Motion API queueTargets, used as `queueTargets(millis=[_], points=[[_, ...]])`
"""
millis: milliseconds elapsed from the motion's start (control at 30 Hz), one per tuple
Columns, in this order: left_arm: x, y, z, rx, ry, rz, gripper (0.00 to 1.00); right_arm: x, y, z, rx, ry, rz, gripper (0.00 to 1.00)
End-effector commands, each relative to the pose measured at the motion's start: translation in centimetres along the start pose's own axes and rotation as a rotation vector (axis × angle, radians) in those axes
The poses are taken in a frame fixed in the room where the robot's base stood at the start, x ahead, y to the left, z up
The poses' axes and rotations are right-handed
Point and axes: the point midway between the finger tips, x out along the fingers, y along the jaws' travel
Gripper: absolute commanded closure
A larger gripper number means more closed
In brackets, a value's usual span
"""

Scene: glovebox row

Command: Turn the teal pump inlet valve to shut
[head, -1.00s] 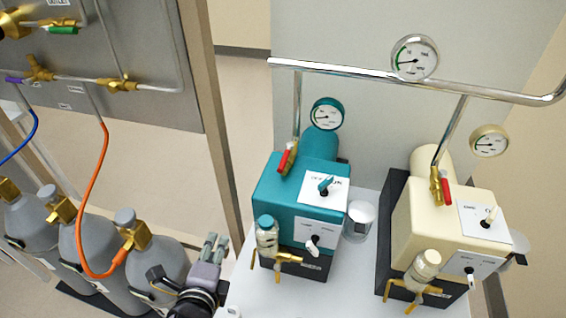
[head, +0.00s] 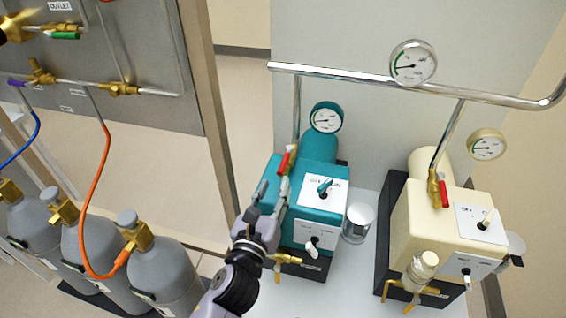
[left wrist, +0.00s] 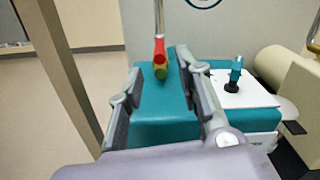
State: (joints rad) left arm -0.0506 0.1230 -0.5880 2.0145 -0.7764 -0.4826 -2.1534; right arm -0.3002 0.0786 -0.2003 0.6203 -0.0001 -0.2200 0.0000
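The teal pump (head: 316,172) stands on a white surface. Its inlet valve, with a red handle (head: 286,160) on a brass body, sits at the foot of a thin vertical pipe (head: 297,105). The handle looks roughly in line with that pipe. My left gripper (head: 273,187) is open at the pump's left side, just in front of and below the handle, apparently apart from it. In the left wrist view the red handle (left wrist: 160,48) appears ahead, between the two open fingers (left wrist: 160,75). My right gripper is not in view.
A cream pump (head: 440,215) with a similar red-handled valve (head: 445,193) stands to the right. Grey cylinders (head: 95,255) with an orange hose stand at left. A chrome pipe (head: 350,75) crosses above.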

Motion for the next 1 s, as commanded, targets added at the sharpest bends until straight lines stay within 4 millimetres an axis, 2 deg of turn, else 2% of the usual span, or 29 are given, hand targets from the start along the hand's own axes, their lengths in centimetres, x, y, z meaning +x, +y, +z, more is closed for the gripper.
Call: queueTargets(millis=[33,200,400,567,833,1000], points=[[1.2,0.0,0.2,-0.002,-0.001,0.001,0.68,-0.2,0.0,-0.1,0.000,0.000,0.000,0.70],[4.7,0.0,0.1,-0.002,0.000,0.001,0.68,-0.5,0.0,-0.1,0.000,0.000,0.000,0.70],[7.4,0.0,0.0,-0.002,0.001,0.002,0.68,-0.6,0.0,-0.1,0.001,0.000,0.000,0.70],[8.2,0.0,0.0,-0.002,0.001,0.000,0.68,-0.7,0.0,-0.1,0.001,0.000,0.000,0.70],[8.3,0.0,-0.1,-0.002,0.001,0.000,0.68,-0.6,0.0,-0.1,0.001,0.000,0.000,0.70],[8.3,0.0,-0.1,-0.002,0.001,0.001,0.79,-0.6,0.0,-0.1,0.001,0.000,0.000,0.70]])
